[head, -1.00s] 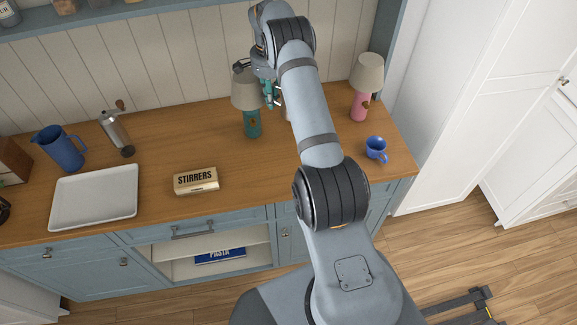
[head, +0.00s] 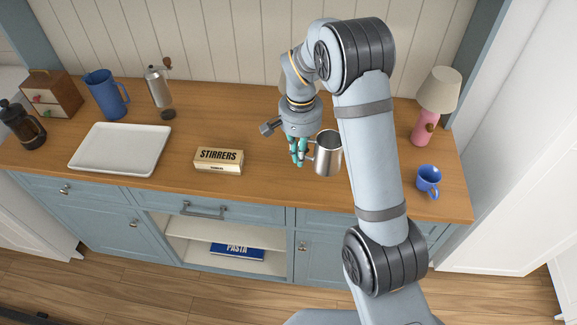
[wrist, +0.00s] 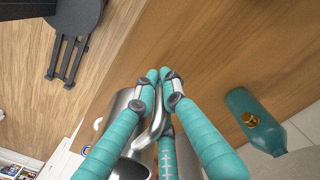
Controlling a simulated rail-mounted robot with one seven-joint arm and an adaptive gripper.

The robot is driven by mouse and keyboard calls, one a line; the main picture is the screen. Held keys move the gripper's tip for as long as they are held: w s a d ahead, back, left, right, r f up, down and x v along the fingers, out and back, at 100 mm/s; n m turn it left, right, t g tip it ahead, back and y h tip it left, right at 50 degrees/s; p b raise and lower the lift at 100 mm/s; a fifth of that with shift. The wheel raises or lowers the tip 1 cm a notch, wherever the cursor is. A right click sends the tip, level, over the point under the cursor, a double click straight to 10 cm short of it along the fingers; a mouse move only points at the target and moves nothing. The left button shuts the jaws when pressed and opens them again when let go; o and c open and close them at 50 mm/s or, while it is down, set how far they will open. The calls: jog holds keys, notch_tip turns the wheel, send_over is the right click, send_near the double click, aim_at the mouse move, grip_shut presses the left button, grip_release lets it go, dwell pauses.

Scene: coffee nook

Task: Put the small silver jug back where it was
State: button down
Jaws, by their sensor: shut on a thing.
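The small silver jug (head: 328,155) is upright over the right half of the wooden counter, its open top facing up. My gripper (head: 299,158) is at its left side, with teal fingers closed around the jug's handle. In the wrist view the handle (wrist: 152,128) runs between the fingertips of my gripper (wrist: 160,80), and the jug's body (wrist: 116,104) is partly hidden behind the left finger. I cannot tell whether the jug's base touches the counter.
A pink lamp (head: 423,128) and blue mug (head: 428,180) stand to the right, past my arm. A stirrers box (head: 218,160) and white tray (head: 118,150) lie left. The teal lamp (wrist: 255,118) shows in the wrist view. Counter between box and jug is clear.

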jog(key=p, duration=0.2)
send_over(277, 172)
notch_tip(277, 172, down, 4)
jog(key=shift+f, duration=0.1)
notch_tip(277, 172, down, 4)
jog(key=shift+r+p, duration=0.1)
jog(key=shift+p, duration=1)
jog(key=shift+f, duration=0.2)
jog(key=shift+f+b, duration=0.2)
jog(key=shift+b, duration=0.1)
jog(key=c, duration=1.8)
grip_release()
jog(key=shift+c, duration=0.2)
jog(key=shift+r, duration=0.1)
